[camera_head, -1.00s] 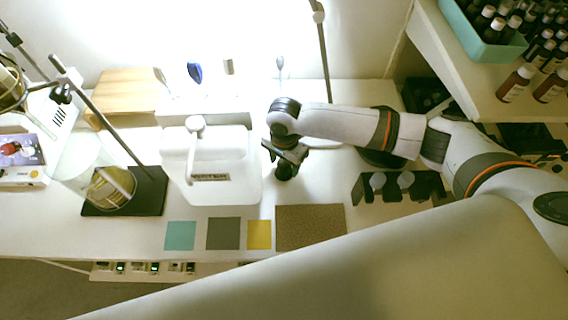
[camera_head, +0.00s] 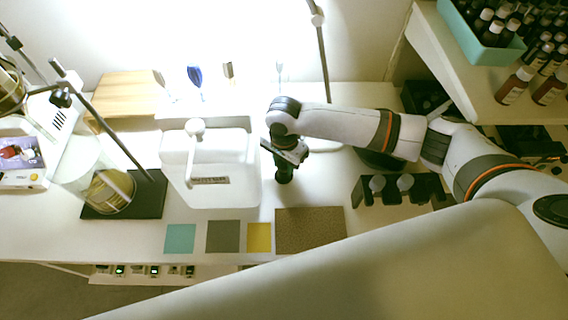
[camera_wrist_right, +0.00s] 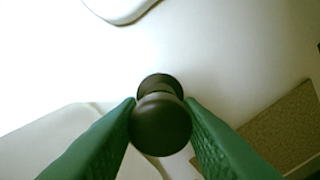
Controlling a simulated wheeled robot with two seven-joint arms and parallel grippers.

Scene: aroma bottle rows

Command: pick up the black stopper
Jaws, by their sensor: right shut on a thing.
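The black stopper (camera_wrist_right: 160,124) is a dark, round-topped knob with a narrower neck, seen from above in the right wrist view. My right gripper (camera_wrist_right: 161,103) has its two green fingers closed on either side of it. In the head view my right gripper (camera_head: 284,172) points down over the white table, just right of the white box-shaped container. The stopper is hard to separate from the dark gripper there. I cannot tell whether it touches the table. My left gripper is not in view.
A white container (camera_head: 240,165) stands close left of the gripper. A brown mat (camera_head: 310,230) and coloured squares lie in front. A black rack (camera_head: 425,188) stands to the right. A stand with a glass beaker (camera_head: 75,165) is at left, and bottles (camera_head: 515,85) sit on the right shelf.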

